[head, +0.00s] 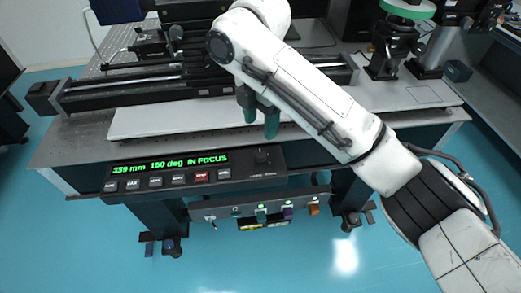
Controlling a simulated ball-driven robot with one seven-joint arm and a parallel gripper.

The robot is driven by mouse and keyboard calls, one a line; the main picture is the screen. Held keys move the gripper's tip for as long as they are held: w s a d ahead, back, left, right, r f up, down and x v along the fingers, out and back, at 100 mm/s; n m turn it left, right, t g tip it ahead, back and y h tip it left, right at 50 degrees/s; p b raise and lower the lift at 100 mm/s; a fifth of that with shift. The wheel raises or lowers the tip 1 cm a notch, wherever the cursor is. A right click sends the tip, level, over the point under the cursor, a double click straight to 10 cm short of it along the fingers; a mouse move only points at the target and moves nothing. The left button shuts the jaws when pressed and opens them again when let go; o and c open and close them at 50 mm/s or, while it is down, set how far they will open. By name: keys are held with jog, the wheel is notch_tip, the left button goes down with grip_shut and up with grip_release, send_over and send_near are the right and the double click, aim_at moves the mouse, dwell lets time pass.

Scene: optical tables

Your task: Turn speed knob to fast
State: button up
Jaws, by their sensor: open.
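The speed knob (261,157) looks like a small dark knob at the right end of a black control panel (190,172) on the front edge of the optical table. Its pointer setting and the labels around it are too small to read. The panel's green display reads "359 mm 150 deg IN FOCUS". My gripper (260,122), with green fingertips, hangs open and empty above the knob in the picture, apart from it. My white arm reaches in from the lower right.
Several buttons, one of them red (201,177), line the panel left of the knob. A lower strip (235,211) carries coloured connectors. A black rail stage (130,92) stands on the table behind. The blue floor in front is clear.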

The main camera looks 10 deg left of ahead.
aim_at(260, 154)
notch_tip(260, 154, down, 10)
jog(key=shift+r+b, duration=0.1)
jog(key=shift+b, duration=0.9)
jog(key=c, duration=1.1)
